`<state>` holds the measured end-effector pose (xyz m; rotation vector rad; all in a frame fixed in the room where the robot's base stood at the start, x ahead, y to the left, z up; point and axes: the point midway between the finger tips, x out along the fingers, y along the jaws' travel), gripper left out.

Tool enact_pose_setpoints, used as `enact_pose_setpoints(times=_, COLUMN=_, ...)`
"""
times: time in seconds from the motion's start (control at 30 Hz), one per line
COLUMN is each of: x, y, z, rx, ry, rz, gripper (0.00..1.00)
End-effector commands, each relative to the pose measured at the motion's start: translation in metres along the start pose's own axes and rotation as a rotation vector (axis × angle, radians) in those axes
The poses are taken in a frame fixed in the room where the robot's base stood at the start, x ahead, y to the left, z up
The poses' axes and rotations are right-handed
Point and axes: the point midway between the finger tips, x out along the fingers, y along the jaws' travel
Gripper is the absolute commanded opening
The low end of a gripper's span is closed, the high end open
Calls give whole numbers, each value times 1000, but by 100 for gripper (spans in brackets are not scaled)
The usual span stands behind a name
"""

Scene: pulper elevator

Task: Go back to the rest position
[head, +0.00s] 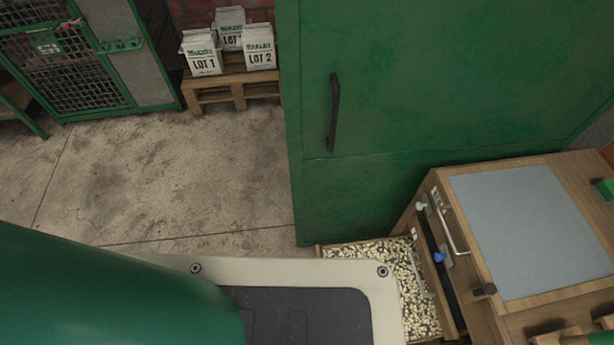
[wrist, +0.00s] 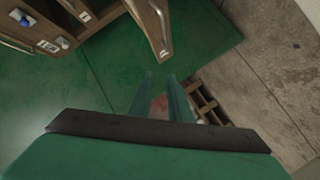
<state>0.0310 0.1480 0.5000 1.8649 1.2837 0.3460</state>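My gripper (wrist: 160,78) shows in the wrist view with its two green fingers apart and nothing between them. It hangs free of any surface I can make out. My gripper is not visible in the head view, where my green arm fills the lower left.
In the head view a tall green cabinet (head: 440,90) stands behind a wooden workbench (head: 585,200) with a grey top. Its open drawer (head: 318,250) of pale beans juts out. Cartons marked LOT (head: 202,55) sit on a wooden pallet (head: 235,90). The concrete floor (head: 180,180) is clear.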

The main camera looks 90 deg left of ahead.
Motion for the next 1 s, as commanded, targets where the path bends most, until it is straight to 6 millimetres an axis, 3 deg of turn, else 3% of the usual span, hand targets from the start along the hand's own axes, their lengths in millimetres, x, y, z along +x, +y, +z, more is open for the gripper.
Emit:
enact_pose_setpoints(times=0.17, x=6, y=59, z=5, rx=138, ry=-137, rz=123, gripper=17)
enact_pose_setpoints(times=0.37, x=-5, y=156, z=11, rx=370, ry=-312, rz=330, gripper=17)
enact_pose_setpoints(times=0.57, x=-36, y=256, z=8, rx=614, ry=-436, rz=566, gripper=17)
enact_pose_setpoints(times=0.8, x=-88, y=365, z=-13, rx=883, ry=-501, rz=849, gripper=17)
enact_pose_setpoints(times=1.0, x=-116, y=416, z=-30, rx=1010, ry=-500, rz=989, gripper=17)
